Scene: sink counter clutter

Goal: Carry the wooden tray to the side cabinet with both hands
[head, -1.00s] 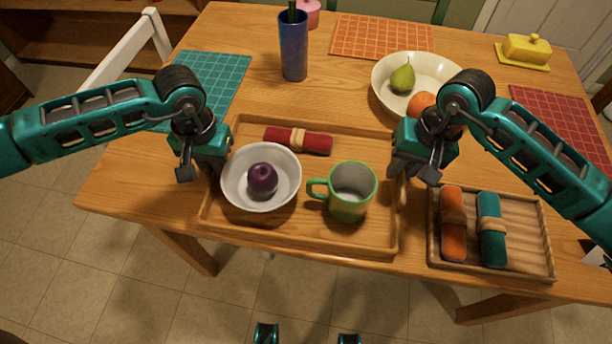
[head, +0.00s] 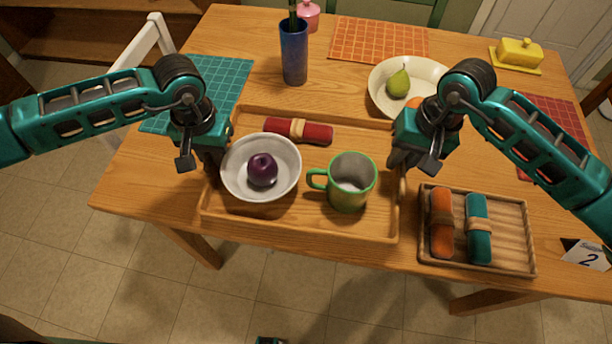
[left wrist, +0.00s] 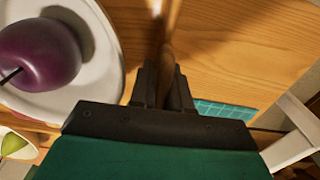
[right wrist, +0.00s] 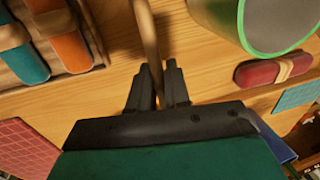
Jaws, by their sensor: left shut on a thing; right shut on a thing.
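The wooden tray (head: 300,227) is at the front of the table, with a white bowl (head: 236,183), a purple fruit (head: 262,168) in the bowl, a green mug (head: 350,185) and a red rolled napkin (head: 312,133) on it. My left gripper (head: 210,168) is shut on the tray's left rim, which runs between its fingers in the left wrist view (left wrist: 166,80). My right gripper (head: 402,165) is shut on the tray's right rim, seen in the right wrist view (right wrist: 157,85). I cannot tell whether the tray is clear of the tabletop.
A ribbed wooden tray (head: 508,235) with orange and teal rolled napkins lies close to the right. Behind are a blue vase (head: 294,55), a cream bowl (head: 440,72) with a pear, and a yellow butter dish (head: 518,53). A white chair (head: 145,45) stands at the left.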

